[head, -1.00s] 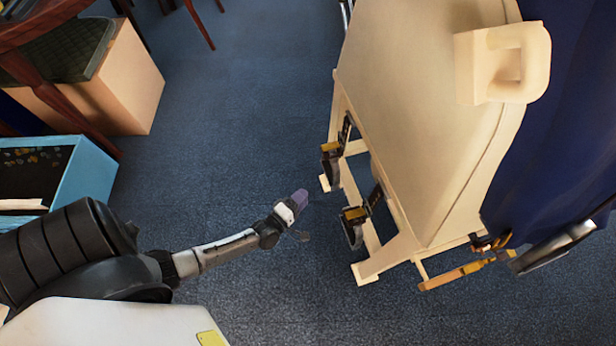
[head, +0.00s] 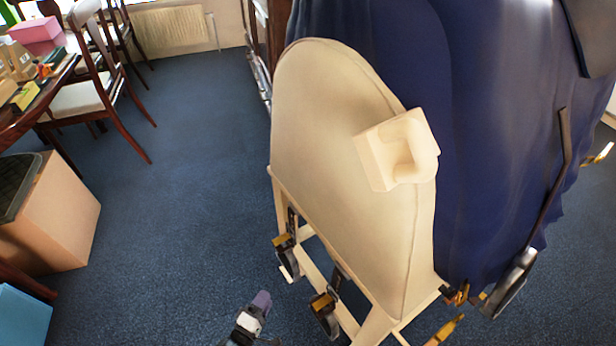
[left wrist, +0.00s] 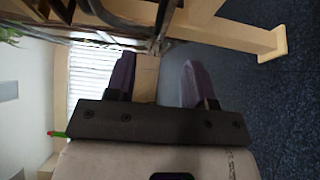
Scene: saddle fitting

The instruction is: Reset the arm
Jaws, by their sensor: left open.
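My left gripper (head: 256,318) shows at the bottom edge of the head view, with purple-grey fingertips. It is apart from the cream saddle stand (head: 340,160), low and to its left. In the left wrist view my left gripper (left wrist: 159,80) is open, its two purple fingers spread with nothing held between them. Pale wood (left wrist: 235,35) shows beyond the fingers there. The rest of my left arm is mostly out of the head view. My right gripper is in neither view.
Dark blue cloth (head: 490,130) drapes over the stand. Straps with dark and yellow fittings (head: 322,305) hang at its lower left. A cardboard box (head: 60,215), a blue box (head: 20,318) and chairs (head: 95,90) stand at left. Blue carpet (head: 190,190) between is clear.

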